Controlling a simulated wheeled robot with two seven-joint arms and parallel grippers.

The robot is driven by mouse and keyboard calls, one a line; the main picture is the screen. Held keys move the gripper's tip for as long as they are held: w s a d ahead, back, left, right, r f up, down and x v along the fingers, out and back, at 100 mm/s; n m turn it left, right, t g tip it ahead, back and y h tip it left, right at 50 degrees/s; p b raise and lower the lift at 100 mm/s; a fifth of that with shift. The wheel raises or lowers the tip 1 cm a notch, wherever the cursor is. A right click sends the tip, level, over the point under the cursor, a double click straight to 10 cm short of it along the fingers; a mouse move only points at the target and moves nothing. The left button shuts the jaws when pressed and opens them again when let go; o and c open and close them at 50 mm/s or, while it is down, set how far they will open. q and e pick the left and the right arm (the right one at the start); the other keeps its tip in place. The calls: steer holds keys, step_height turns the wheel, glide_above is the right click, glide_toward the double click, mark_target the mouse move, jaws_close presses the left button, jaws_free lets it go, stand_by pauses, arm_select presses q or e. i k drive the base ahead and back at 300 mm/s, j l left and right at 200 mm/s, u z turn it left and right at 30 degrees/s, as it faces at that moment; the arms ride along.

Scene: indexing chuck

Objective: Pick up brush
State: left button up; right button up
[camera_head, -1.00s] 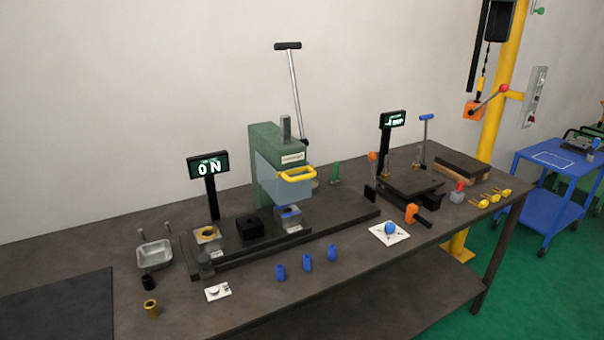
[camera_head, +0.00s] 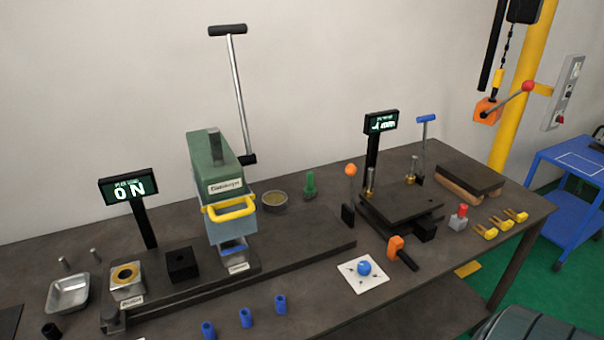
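No thing in view is clearly a brush. A small green upright piece (camera_head: 309,186) with a knobbed top stands on the bench behind the long dark rail, and it may be the brush, but it is too small to tell. A dark-topped block with a wooden underside (camera_head: 470,179) lies at the bench's back right, and its kind is also unclear. Neither of my grippers is in view, and nothing touches either piece.
A green press (camera_head: 214,165) with a yellow handle stands left of the green piece, with a round bowl (camera_head: 275,201) between them. A dark plate fixture (camera_head: 401,200) stands to its right. Blue cylinders (camera_head: 246,318) line the front. The bench (camera_head: 310,300) has bare patches there.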

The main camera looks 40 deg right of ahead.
mark_target(311, 191)
steer(key=i+l, duration=0.1)
steer(key=l, duration=0.4)
steer(key=i+l, duration=0.1)
steer(key=l, duration=0.45)
steer(key=i+l, duration=0.1)
steer(key=l, duration=0.4)
steer(key=u, duration=0.05)
